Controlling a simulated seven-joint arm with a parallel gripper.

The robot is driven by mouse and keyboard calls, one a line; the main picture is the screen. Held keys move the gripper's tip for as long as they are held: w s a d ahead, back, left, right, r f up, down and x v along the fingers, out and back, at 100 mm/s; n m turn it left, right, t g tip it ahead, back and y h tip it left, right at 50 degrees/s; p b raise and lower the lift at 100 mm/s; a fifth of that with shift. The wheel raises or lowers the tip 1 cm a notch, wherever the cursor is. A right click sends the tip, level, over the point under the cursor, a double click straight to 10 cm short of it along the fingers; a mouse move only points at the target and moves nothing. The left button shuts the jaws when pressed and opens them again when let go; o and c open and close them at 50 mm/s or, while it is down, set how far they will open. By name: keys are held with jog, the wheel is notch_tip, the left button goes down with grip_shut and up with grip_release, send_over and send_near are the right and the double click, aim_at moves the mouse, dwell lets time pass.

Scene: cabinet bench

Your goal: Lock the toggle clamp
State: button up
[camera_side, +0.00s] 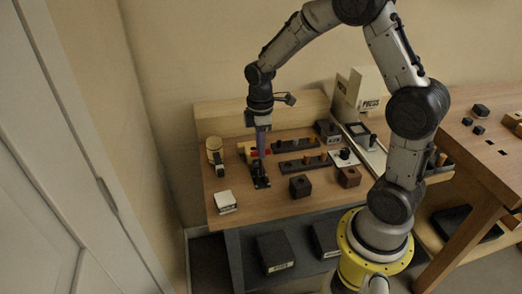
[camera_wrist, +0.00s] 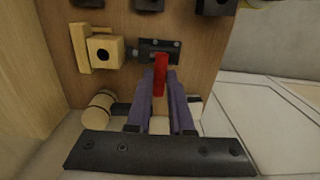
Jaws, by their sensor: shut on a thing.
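The toggle clamp has a dark metal base (camera_wrist: 160,47) bolted to the wooden bench top; in the side view the base (camera_side: 261,180) sits near the bench's left part. Its red handle (camera_wrist: 160,72) stands out from the base toward the wrist camera. My gripper (camera_wrist: 161,98) has its two purple fingers on either side of the red handle, shut on it. In the side view my gripper (camera_side: 261,150) points down at the clamp, and a bit of red shows beside the fingers. A pale wooden block with a dark hole (camera_wrist: 103,50) is beside the clamp.
A mallet-like wooden piece (camera_wrist: 98,110) lies close to the fingers. The front middle is fairly clear.

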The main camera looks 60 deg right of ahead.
jog(key=shift+s+a, duration=0.35)
jog(key=shift+f, duration=0.1)
